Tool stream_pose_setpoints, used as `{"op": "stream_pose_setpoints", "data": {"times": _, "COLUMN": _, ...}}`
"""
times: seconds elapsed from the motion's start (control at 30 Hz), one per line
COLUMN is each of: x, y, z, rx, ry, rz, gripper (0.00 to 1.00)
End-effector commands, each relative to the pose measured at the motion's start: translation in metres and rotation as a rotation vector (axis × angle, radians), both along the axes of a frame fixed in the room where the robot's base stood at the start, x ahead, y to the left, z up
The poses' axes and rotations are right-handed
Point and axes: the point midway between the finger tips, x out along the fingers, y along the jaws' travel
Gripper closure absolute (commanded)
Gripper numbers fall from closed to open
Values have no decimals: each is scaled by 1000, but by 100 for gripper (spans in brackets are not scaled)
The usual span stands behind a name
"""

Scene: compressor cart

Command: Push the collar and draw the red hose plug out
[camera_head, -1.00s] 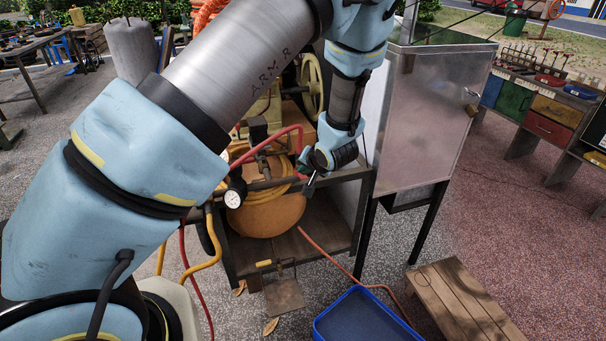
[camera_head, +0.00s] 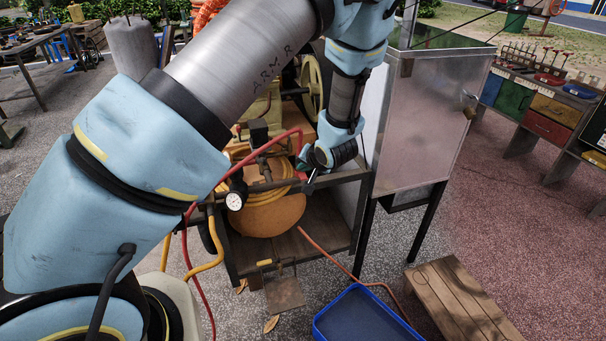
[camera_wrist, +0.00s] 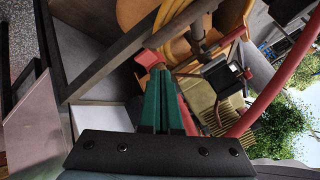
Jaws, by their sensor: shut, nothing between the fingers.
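My gripper (camera_head: 309,188) points down at the right front of the compressor cart (camera_head: 345,176), near its top rail. In the wrist view its green fingers (camera_wrist: 161,78) are together with nothing between them. A red piece (camera_wrist: 150,58) shows right at the fingertips; I cannot tell whether it is the plug or touches them. The red hose (camera_head: 270,139) arches over the cart and hangs down on the left; it also runs large along the right of the wrist view (camera_wrist: 277,92). A dark metal fitting (camera_wrist: 198,42) stands beside the fingers. The collar is not clearly made out.
A pressure gauge (camera_head: 235,201) sits on the cart's left front. The orange tank (camera_head: 270,217) with yellow hose coils lies behind the rail. A metal cabinet (camera_head: 425,125) stands close right. A blue tub (camera_head: 365,318) and a wooden bench (camera_head: 462,300) are in front.

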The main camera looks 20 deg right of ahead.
Motion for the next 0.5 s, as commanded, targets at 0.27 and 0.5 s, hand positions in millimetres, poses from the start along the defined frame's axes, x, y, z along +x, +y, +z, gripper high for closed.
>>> {"op": "stream_pose_setpoints", "data": {"times": 0.27, "x": 0, "y": 0, "z": 5, "rx": 0, "ry": 0, "rz": 0, "gripper": 100}}
{"op": "stream_pose_setpoints", "data": {"times": 0.5, "x": 0, "y": 0, "z": 25, "rx": 0, "ry": 0, "rz": 0, "gripper": 100}}
